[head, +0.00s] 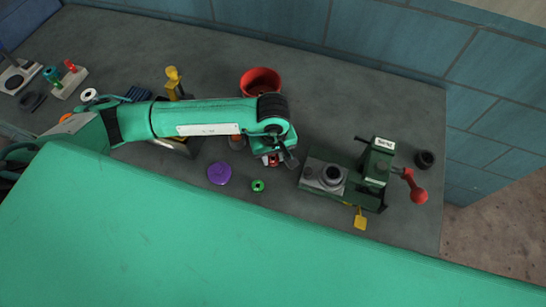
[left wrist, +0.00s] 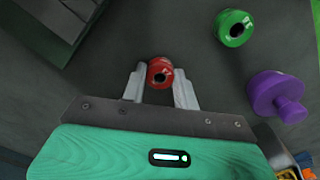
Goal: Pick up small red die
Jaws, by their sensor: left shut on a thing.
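The small red die (left wrist: 160,72) is a round red piece with a dark hole in its centre. My left gripper (left wrist: 160,82) is shut on it, with one pale finger on each side, in the left wrist view. In the head view the red die (head: 271,160) shows only in part below the end of my left arm, beside the left gripper (head: 278,159). I cannot tell whether the die touches the bench. My right gripper is not in view.
A green die (head: 257,185) and a purple knobbed piece (head: 219,174) lie on the grey bench (head: 330,95) nearby. A green machine (head: 380,165) with a red-knobbed crank stands to the right. A red bowl (head: 261,82) is behind.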

